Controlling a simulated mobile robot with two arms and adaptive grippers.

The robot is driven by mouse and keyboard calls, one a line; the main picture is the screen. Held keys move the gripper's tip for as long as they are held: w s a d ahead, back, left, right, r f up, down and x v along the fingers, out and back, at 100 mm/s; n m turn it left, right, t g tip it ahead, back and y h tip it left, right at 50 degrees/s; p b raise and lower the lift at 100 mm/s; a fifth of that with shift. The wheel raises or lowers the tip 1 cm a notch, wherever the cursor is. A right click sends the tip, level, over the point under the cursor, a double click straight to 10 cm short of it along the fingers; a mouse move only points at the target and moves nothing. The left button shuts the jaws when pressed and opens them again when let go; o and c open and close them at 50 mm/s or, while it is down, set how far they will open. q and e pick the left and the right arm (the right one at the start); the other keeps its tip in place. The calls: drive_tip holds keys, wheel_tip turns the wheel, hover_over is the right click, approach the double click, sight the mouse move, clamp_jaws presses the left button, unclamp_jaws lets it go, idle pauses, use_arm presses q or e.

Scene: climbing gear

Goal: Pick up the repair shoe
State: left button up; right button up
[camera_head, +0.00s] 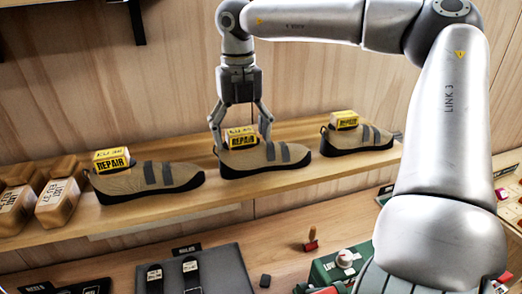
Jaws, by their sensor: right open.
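Three tan shoes with dark soles and grey straps stand in a row on a wooden shelf, each with a yellow tag on top. The left shoe (150,180) has a tag (112,160) that reads REPAIR. The middle shoe (262,158) also has a yellow tag (241,138) reading REPAIR. The right shoe (358,138) has a tag (344,119) whose print is too small to read. My right gripper (240,145) points down over the heel end of the middle shoe, its open fingers on either side of the tag. Whether the fingers touch the shoe is unclear. My left gripper is not in view.
Brown labelled blocks (62,203) sit at the shelf's left end. Below the shelf (225,193), a counter holds a dark mat (215,268) with straps, a red-brown stamp (311,240) and a green device (340,265). My arm covers the right side.

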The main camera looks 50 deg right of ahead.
drive_tip(key=c, duration=1.1)
drive_tip(key=shift+c, duration=0.5)
drive_tip(key=shift+r, duration=0.15)
